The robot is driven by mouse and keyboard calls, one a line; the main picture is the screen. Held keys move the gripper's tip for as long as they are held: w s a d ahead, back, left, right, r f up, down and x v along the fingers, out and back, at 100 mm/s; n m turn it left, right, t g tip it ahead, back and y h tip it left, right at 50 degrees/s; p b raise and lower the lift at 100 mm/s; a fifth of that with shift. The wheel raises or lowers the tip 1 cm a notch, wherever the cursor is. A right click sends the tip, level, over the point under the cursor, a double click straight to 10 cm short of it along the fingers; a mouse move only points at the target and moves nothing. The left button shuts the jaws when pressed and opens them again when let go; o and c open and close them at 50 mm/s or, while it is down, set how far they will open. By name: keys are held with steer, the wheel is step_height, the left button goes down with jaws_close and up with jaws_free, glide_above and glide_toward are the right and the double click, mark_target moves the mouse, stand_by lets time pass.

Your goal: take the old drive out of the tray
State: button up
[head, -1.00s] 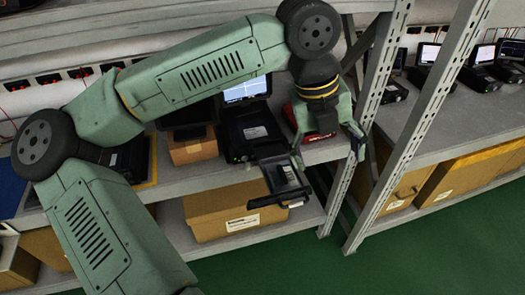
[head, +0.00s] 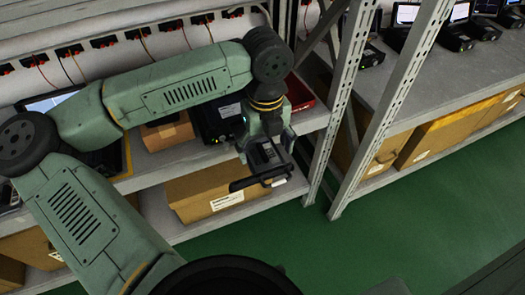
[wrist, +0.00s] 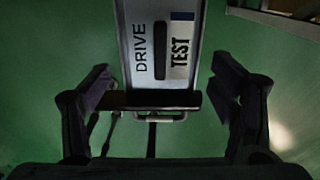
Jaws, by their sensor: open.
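The old drive (wrist: 165,45) shows in the wrist view as a light plate marked "DRIVE" and "TEST", with a dark slot between the words. It lies in the pulled-out tray, whose dark front bar (wrist: 135,100) and metal handle cross below it. In the head view the tray (head: 243,184) juts out over the shelf's front edge, and the drive (head: 270,155) is partly hidden by my gripper. My gripper (wrist: 163,72) is open and empty, with one finger on each side of the tray's front end. It also shows above the tray in the head view (head: 264,138).
A black tester unit (head: 217,122) stands behind the tray, with a red bin (head: 302,92) to its right. A cardboard box (head: 205,193) sits on the shelf below. A perforated rack post (head: 345,95) stands to the right. Green floor in front is clear.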

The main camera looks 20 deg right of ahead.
steer(key=shift+f, duration=0.85)
steer(key=shift+c, duration=0.3)
jaws_close()
stand_by(0.4)
